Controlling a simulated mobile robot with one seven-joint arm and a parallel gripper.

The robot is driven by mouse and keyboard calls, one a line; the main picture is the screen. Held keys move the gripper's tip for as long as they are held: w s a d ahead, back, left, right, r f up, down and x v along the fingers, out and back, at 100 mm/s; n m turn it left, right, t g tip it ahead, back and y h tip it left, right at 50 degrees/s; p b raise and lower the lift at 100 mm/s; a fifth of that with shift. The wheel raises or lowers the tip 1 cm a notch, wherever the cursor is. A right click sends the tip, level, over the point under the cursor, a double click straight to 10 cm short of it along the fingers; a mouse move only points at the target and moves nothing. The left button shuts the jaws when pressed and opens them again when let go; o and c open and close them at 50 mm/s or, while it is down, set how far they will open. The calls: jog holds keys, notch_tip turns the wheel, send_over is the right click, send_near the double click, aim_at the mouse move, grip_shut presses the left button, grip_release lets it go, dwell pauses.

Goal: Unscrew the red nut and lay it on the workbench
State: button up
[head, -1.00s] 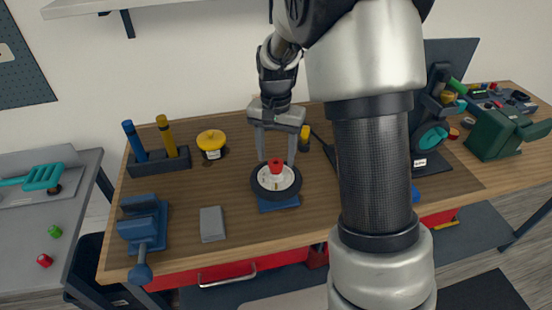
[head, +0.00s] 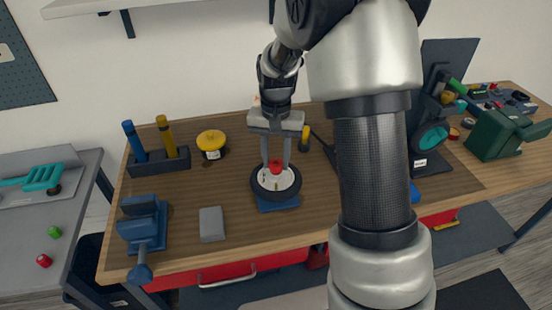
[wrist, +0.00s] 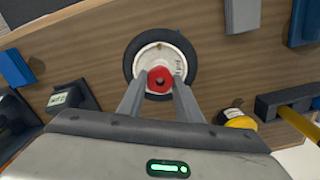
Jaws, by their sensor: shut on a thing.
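The red nut (head: 276,167) sits at the centre of a small wheel with a black tyre (head: 258,184) and a pale hub. In the wrist view the red nut (wrist: 160,80) shows as a ring with a dark hole, between my fingertips. My gripper (head: 276,160) points down over the wheel, its fingers closed on the nut's sides. The wheel rests on a blue base (head: 279,205) on the wooden workbench (head: 235,246). The nut's underside is hidden, so I cannot tell whether it is clear of the hub.
A blue vise (head: 143,222) and a grey block (head: 211,224) stand to the left. A yellow-topped container (head: 211,141) and a rack (head: 160,162) with blue and yellow handles are behind. A green machine (head: 495,136) is at the right. Bare bench lies between block and container.

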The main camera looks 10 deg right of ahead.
aim_at(276, 165)
jog(key=n, duration=0.4)
jog(key=n+p, duration=0.1)
jog(key=n, duration=0.4)
jog(key=shift+r+n, duration=0.1)
jog(key=shift+n, duration=0.3)
jog(key=n+p, duration=0.1)
jog(key=n, duration=0.5)
jog(key=shift+d+p, duration=0.1)
jog(key=shift+p, duration=0.3)
jog(key=n+p, duration=0.1)
jog(key=n, duration=0.3)
jog(key=o, duration=1.1)
notch_tip(276, 165, up, 17)
jog(key=shift+p, duration=0.3)
